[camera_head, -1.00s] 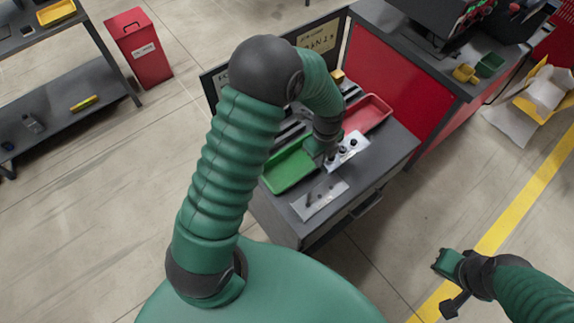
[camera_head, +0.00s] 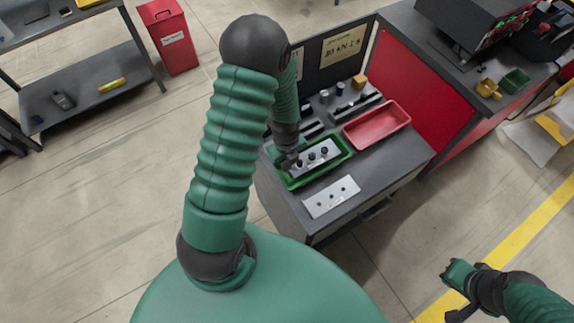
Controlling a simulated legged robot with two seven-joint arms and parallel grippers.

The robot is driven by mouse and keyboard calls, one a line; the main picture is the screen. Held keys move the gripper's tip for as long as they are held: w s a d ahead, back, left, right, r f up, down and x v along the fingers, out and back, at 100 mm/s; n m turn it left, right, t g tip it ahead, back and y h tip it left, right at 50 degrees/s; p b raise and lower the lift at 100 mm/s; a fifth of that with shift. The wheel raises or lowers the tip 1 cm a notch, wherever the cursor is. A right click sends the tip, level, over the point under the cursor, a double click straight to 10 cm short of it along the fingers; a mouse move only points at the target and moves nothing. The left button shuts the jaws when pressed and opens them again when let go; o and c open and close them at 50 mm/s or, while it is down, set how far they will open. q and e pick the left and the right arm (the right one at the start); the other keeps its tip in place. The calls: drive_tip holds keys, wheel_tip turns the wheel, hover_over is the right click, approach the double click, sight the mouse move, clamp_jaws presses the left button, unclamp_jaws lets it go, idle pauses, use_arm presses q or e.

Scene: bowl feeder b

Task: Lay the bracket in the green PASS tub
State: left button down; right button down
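The bracket (camera_head: 319,156) is a light metal plate with several dark round spots along it. It lies within the outline of the green tub (camera_head: 292,184). I cannot tell whether it rests on the tub floor or is held just above it. My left gripper (camera_head: 288,163) is at the bracket's left end and appears shut on it; the fingertips are small and partly hidden. My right gripper (camera_head: 452,291) is at the lower right, away from the cabinet, its fingers apart and empty.
A red tub (camera_head: 377,125) stands right of the green one. A pale plate with dark holes (camera_head: 331,197) lies on the cabinet top (camera_head: 385,165) in front. Behind the tubs are dark rails and an upright sign board (camera_head: 343,47). A red-sided bench (camera_head: 412,88) adjoins at right.

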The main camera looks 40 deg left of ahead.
use_arm(q)
wheel_tip(320, 180, down, 2)
drive_tip(key=shift+w+d+f, duration=0.1)
drive_tip(key=shift+w, duration=0.05)
drive_tip(key=shift+f+b, duration=0.35)
drive_tip(key=shift+f, duration=0.2)
drive_tip(key=c, duration=1.7)
unclamp_jaws()
wheel_tip(320, 180, up, 13)
drive_tip(key=s+d+r+n, duration=0.1)
drive_tip(key=d+r+n, duration=0.1)
drive_tip(key=d+n, duration=0.2)
drive_tip(key=s+d+r+n+t, duration=0.1)
drive_tip(key=d+n, duration=0.3)
drive_tip(key=n, duration=0.6)
drive_tip(key=s+d+r+n+t, duration=0.1)
drive_tip(key=d+r+n, duration=0.2)
drive_tip(key=n, duration=0.4)
drive_tip(key=shift+s+d+r, duration=0.15)
drive_tip(key=shift+d+r, duration=0.15)
drive_tip(key=shift+d, duration=0.45)
